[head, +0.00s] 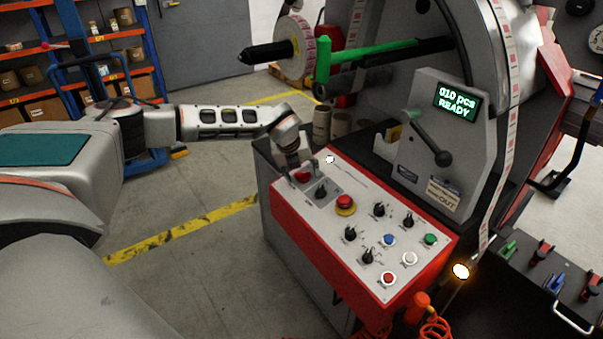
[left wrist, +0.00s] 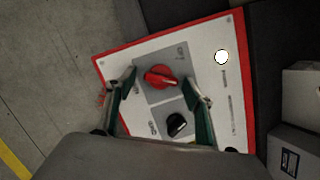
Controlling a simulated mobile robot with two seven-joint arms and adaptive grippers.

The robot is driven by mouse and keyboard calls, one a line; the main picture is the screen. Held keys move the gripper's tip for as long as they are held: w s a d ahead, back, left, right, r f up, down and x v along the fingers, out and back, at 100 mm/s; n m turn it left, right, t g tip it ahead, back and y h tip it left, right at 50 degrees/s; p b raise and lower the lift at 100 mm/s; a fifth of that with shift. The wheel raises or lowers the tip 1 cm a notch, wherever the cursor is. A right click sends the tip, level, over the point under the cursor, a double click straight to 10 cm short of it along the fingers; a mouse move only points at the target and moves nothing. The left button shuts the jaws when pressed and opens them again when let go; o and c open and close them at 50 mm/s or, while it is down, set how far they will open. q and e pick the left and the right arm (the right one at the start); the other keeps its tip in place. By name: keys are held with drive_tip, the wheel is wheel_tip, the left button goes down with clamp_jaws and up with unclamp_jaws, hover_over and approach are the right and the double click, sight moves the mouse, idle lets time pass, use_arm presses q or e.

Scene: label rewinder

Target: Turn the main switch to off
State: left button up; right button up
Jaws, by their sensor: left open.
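The main switch, a red rotary knob (left wrist: 160,78), sits on a grey plate of the white panel. In the head view the red knob (head: 303,177) is partly covered by my left gripper (head: 306,164). In the left wrist view my left gripper (left wrist: 165,84) is open, one finger on each side of the red knob, with gaps between. The knob's grip lies nearly crosswise between the fingers; its labels are too small to read. My right gripper is in neither view.
A black knob (left wrist: 178,124) is close to the red one. A white lamp (head: 330,159) glows beside them. The red-rimmed panel also carries a red mushroom button (head: 345,203) and several knobs and buttons. A screen (head: 457,102) reads "010 pcs READY".

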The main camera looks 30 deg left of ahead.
use_arm(q)
drive_tip(key=c, duration=1.1)
drive_tip(key=shift+d+n+b, duration=0.15)
drive_tip(key=shift+n+b, duration=0.35)
drive_tip(key=shift+n, duration=0.6)
drive_tip(key=n+g+y, duration=0.1)
drive_tip(key=n, duration=0.2)
drive_tip(key=shift+w+n+b, duration=0.15)
drive_tip(key=shift+n+b, duration=0.15)
drive_tip(key=n, duration=0.2)
drive_tip(key=n+g, duration=0.1)
drive_tip(key=n, duration=0.1)
drive_tip(key=shift+w+d+r+n, duration=0.1)
drive_tip(key=shift+w+n, duration=0.05)
drive_tip(key=shift+n, duration=0.15)
drive_tip(key=shift+n+g, duration=0.4)
drive_tip(key=shift+n, duration=0.3)
